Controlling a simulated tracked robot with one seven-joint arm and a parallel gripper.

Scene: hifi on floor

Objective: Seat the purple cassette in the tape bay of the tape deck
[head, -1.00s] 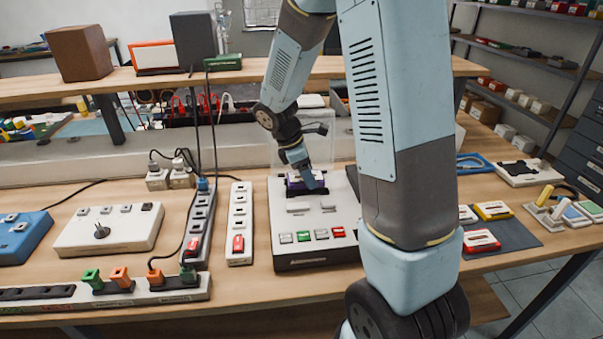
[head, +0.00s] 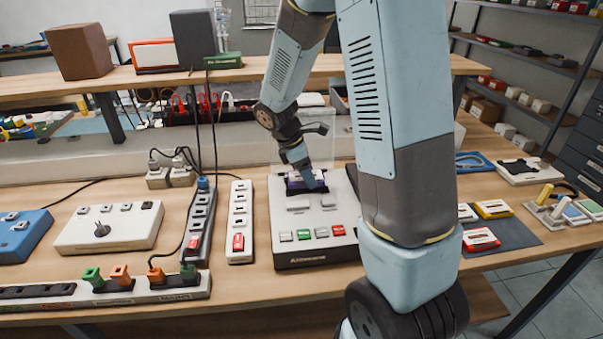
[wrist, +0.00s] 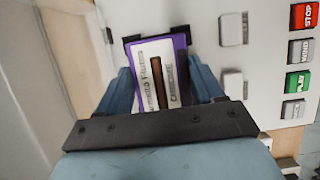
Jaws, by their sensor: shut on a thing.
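The tape deck (head: 300,232) is a pale box with a row of coloured buttons along its front edge. The purple cassette (wrist: 165,72), with a white label, is between the two blue fingers of my gripper (wrist: 165,85). My gripper is shut on it, and in the head view the gripper (head: 306,180) is low over the back part of the deck. In the wrist view the cassette's far end is at the dark tape bay (wrist: 156,34). The fingers and cassette hide most of the bay, so I cannot tell whether it is fully down.
A clear upright lid (head: 288,140) stands behind the bay. A white power strip (head: 240,222) lies left of the deck. Other cassettes (head: 481,239) lie on a dark mat to the right, beyond my arm. A shelf (head: 150,78) runs along the back.

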